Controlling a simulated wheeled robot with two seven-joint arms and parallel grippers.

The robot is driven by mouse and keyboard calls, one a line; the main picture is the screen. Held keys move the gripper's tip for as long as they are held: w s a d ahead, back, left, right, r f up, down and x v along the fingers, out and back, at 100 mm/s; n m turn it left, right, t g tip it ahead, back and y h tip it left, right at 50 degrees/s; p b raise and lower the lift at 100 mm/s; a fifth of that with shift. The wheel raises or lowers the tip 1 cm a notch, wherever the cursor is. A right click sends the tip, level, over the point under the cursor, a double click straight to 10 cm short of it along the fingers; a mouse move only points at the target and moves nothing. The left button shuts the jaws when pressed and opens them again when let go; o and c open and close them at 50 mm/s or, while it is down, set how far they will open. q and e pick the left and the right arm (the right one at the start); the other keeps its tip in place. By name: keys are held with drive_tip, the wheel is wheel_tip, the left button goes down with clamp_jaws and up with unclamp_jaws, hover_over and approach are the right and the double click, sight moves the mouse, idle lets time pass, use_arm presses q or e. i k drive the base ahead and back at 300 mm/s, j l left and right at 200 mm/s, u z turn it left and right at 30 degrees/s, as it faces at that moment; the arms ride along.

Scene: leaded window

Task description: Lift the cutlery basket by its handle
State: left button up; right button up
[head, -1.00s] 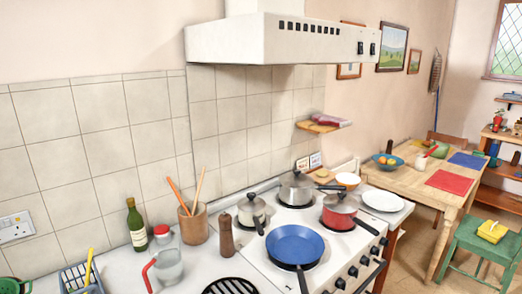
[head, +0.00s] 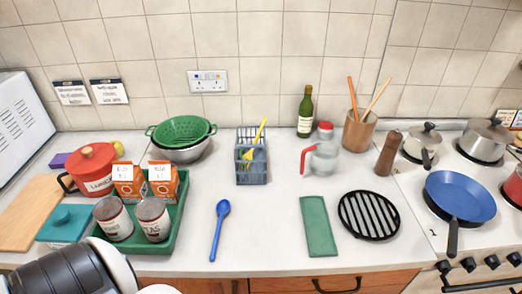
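A dark and white part of my own arm shows at the lower left, in front of the counter. Neither gripper's fingers are in view.
Left of the basket are a green colander (head: 181,130) on a metal bowl and a green tray (head: 173,235) with cartons and cans. A blue spoon (head: 219,230) lies in front. A glass jug (head: 321,160) and green bottle (head: 305,112) stand right. Counter directly before the basket is clear.

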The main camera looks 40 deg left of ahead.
sight(256, 175)
drive_tip(key=u, duration=1.3)
drive_tip(key=l+u, duration=0.2)
drive_tip(key=u, duration=0.25)
drive_tip(key=l+u, duration=0.25)
drive_tip(key=u, duration=0.2)
